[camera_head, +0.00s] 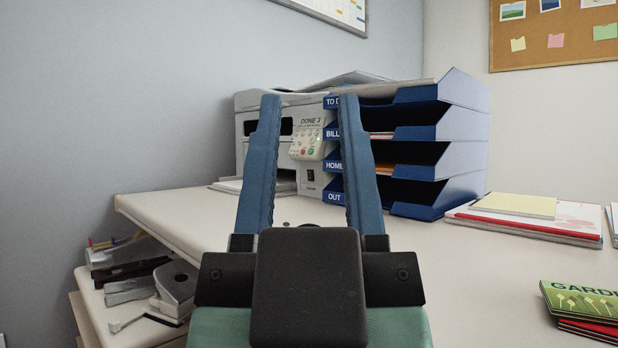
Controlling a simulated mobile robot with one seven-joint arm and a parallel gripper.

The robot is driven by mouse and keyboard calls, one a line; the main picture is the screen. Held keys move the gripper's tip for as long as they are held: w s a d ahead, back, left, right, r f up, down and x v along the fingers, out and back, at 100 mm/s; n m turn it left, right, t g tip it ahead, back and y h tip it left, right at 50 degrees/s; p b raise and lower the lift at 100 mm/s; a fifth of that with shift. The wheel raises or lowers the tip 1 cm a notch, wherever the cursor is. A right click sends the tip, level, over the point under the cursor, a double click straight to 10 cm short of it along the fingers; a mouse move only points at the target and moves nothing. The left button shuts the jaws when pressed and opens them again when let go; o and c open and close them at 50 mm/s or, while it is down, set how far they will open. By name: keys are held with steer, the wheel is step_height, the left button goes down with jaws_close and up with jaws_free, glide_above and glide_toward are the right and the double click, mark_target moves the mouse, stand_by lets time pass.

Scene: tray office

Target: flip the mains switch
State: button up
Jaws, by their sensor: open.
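The mains switch (311,176) is a small black rocker low on the front of the grey printer (250,126), at the back of the desk. A control panel with buttons (307,144) is above it. My gripper (309,100) is open and empty, its two blue fingers pointing forward. In the picture the switch shows between the fingers, closer to the right one, with the printer beyond them. The fingers hide parts of the printer front. Which way the rocker is set is too small to tell.
A blue letter tray stack (465,140) stands right of the printer, its labels close to the switch. Papers and folders (525,218) and a gardening booklet (585,300) lie on the right. A lower shelf (125,318) holds staplers and a punch. The desk's middle (470,270) is clear.

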steer(key=shift+c, duration=1.3)
steer(key=shift+r+p, duration=0.35)
steer(key=shift+c, duration=1.2)
step_height(320, 180, up, 28)
steer(key=p, duration=2.8)
steer(key=shift+r, duration=0.1)
jaws_close()
steer(key=shift+w, duration=0.1)
